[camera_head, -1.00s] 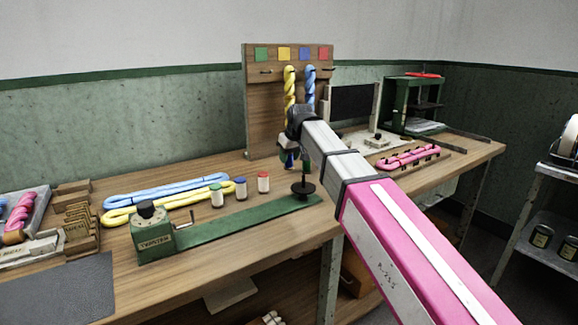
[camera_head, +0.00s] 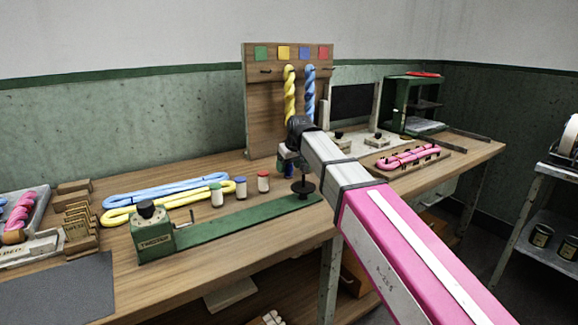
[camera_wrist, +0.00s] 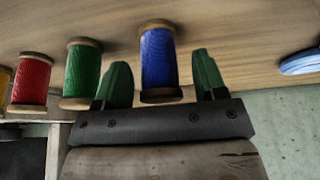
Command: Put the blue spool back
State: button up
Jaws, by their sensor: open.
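The blue spool (camera_wrist: 159,57) has wooden ends. In the wrist view it is between the two green fingers of my gripper (camera_wrist: 162,80), with a gap on each side. My gripper is open. Whether the spool's near end touches the palm I cannot tell. In the head view my gripper (camera_head: 287,164) is low over the bench in front of the wooden rack board, and the wrist mostly hides the spool there.
In the wrist view a green spool (camera_wrist: 83,75), a red spool (camera_wrist: 31,82) and part of a yellow spool (camera_wrist: 5,88) line up to the left. In the head view, the green twister (camera_head: 153,236), small capped jars (camera_head: 240,188) and skeins (camera_head: 165,193) occupy the bench (camera_head: 235,249).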

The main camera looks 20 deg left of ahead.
jog(key=shift+r, duration=0.1)
jog(key=v, duration=1.2)
